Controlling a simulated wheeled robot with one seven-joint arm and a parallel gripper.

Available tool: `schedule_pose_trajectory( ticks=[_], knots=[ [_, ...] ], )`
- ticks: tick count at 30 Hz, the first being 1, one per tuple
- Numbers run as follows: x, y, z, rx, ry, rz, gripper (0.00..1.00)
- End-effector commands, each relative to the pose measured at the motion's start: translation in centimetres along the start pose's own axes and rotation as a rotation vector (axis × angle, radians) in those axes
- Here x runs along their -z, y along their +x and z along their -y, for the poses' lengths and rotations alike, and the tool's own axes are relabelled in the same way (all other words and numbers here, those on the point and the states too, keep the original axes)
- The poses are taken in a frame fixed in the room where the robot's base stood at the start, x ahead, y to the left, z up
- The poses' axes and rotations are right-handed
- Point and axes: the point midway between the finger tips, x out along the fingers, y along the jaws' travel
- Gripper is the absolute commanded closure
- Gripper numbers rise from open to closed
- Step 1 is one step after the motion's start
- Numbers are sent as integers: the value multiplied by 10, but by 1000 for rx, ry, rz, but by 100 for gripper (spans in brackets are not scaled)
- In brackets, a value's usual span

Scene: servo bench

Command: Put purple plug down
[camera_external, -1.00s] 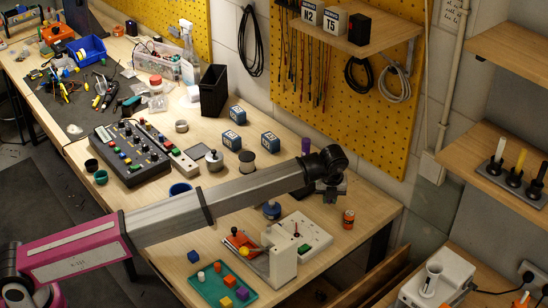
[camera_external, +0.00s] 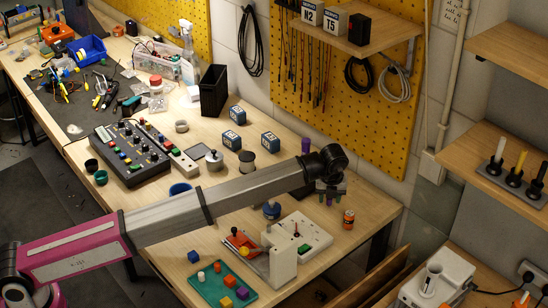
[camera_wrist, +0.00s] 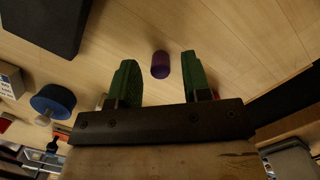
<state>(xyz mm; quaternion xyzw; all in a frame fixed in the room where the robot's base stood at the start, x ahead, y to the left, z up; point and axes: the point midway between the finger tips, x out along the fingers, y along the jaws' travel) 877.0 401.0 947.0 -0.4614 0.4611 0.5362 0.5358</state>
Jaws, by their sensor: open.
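The purple plug (camera_wrist: 160,66) shows in the wrist view between the two green fingers of my gripper (camera_wrist: 157,70), with a gap on each side. It appears to stand on the wooden tabletop. In the external view, my gripper (camera_external: 331,191) is low over the right end of the bench, its fingers open. A small purple part of the plug (camera_external: 329,201) shows between them; the rest is hard to make out there.
A blue knobbed piece (camera_external: 272,210) and a white panel (camera_external: 302,236) are to the left. Another purple cylinder (camera_external: 305,146) stands behind my arm. A teal tray (camera_external: 211,296) holds several small blocks.

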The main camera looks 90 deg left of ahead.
Motion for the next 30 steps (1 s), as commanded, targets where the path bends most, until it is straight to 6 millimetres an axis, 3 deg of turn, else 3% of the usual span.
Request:
schedule_pose_trajectory(
  ticks=[9,15,21,30],
  knots=[
    [0,-64,1,2,0,1,56],
    [0,-94,1,1,0,1,56],
    [0,-107,0,0,0,0,56],
    [0,-109,0,0,0,0,56]
  ],
)
